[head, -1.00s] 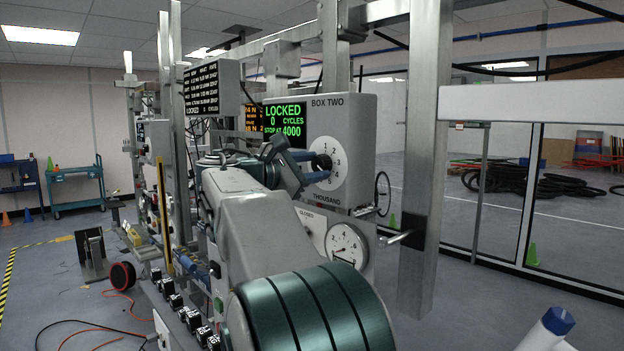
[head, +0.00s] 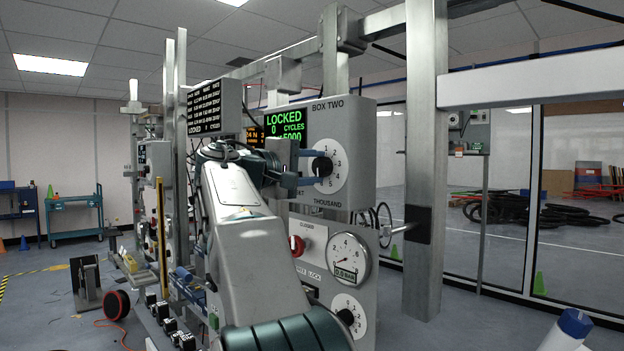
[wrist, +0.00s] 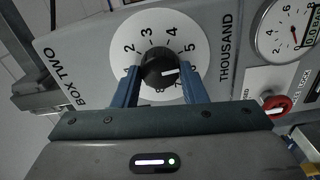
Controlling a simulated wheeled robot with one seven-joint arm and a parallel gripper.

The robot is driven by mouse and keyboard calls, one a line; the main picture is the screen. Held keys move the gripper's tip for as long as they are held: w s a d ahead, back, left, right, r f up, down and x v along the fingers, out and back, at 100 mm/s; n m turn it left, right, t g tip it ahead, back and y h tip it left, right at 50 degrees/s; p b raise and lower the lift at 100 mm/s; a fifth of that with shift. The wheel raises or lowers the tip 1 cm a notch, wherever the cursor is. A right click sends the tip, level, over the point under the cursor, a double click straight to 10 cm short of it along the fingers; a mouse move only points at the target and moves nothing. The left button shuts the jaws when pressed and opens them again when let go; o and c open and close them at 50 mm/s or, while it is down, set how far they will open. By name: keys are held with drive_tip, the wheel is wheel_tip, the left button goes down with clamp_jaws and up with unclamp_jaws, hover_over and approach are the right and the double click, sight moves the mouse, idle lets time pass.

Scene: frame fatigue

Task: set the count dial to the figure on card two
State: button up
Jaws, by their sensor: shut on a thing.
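The count dial (wrist: 160,66) is a black knob on a round white plate marked in thousands, on the grey BOX TWO panel (head: 352,120). My gripper (wrist: 160,73) is shut on the knob, one blue finger on each side. The knob's white mark points right in the wrist view, close below the 5. In the head view the dial plate (head: 340,171) is partly covered by my gripper (head: 308,168). The green display (head: 285,125) reads LOCKED, 0 cycles, and a partly hidden stop figure that looks like 5000. I cannot make out card two.
A pressure gauge (head: 347,258), a red knob (head: 297,246) and a lower dial (head: 348,314) sit below the box. A metal post (head: 425,170) stands close on the right. A text board (head: 208,107) hangs on the left.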

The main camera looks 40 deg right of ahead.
drive_tip(key=shift+m+b, duration=1.2)
drive_tip(key=shift+m, duration=1.1)
drive_tip(key=o, duration=1)
drive_tip(key=shift+c, duration=0.2)
drive_tip(key=s+a, duration=0.1)
drive_tip(key=a, duration=1.3)
drive_tip(key=shift+b, duration=0.45)
drive_tip(key=shift+d, duration=0.1)
